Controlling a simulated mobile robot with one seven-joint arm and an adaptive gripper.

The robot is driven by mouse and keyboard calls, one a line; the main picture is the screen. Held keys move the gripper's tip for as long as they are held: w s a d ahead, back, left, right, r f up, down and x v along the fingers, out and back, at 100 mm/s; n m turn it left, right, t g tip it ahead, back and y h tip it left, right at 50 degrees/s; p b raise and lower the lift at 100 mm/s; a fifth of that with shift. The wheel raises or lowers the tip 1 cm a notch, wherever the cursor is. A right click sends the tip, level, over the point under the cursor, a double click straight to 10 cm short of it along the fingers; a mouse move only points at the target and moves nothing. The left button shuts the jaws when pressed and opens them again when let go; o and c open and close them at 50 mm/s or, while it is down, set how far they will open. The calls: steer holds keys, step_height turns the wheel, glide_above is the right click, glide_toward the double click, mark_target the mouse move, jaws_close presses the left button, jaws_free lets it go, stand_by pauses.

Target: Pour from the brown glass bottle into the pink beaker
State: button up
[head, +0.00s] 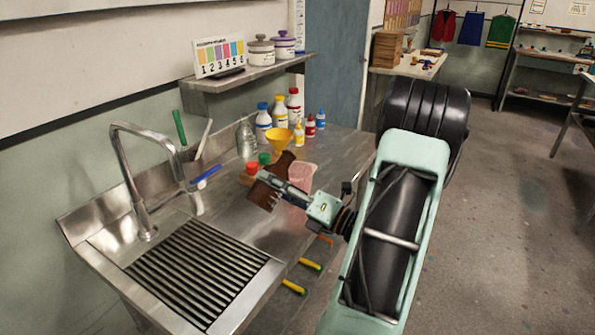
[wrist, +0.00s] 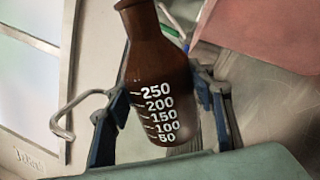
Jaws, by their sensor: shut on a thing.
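The brown glass bottle (head: 264,196) is held in my gripper (head: 274,184), above the steel counter. It is tilted in the head view, with its neck towards the upper right. In the wrist view the bottle (wrist: 160,80) sits between both fingers (wrist: 168,98), with white marks from 50 to 250 facing the camera. The pink beaker (head: 302,174) stands just right of the bottle, partly hidden by my gripper. A large pink surface (wrist: 275,35) fills the wrist view's upper right, apparently the beaker. I cannot see any liquid stream or the beaker's contents.
A yellow funnel (head: 279,139), red-capped (head: 252,168) and green-capped (head: 265,158) containers and several small bottles stand behind. The sink tap (head: 140,180) and ribbed drainer (head: 200,272) are left. Yellow-green handles (head: 294,287) show at the counter's front.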

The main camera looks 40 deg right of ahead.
steer(key=shift+a+m+h, duration=0.25)
steer(key=shift+m+h, duration=0.15)
steer(key=shift+m, duration=0.6)
stand_by(1.3)
steer(key=shift+s+a+r+m+p, duration=0.1)
steer(key=shift+r+m+p, duration=0.4)
steer(key=shift+m, duration=0.6)
stand_by(1.4)
steer(key=shift+d+r+m+t+h+p, duration=0.25)
steer(key=shift+r+m+p, duration=0.3)
steer(key=shift+p, duration=0.7)
steer(key=shift+d+r+m+t+h+p, duration=0.15)
steer(key=shift+d+r+m+h+p, duration=0.15)
steer(key=shift+m+p, duration=0.65)
stand_by(1.0)
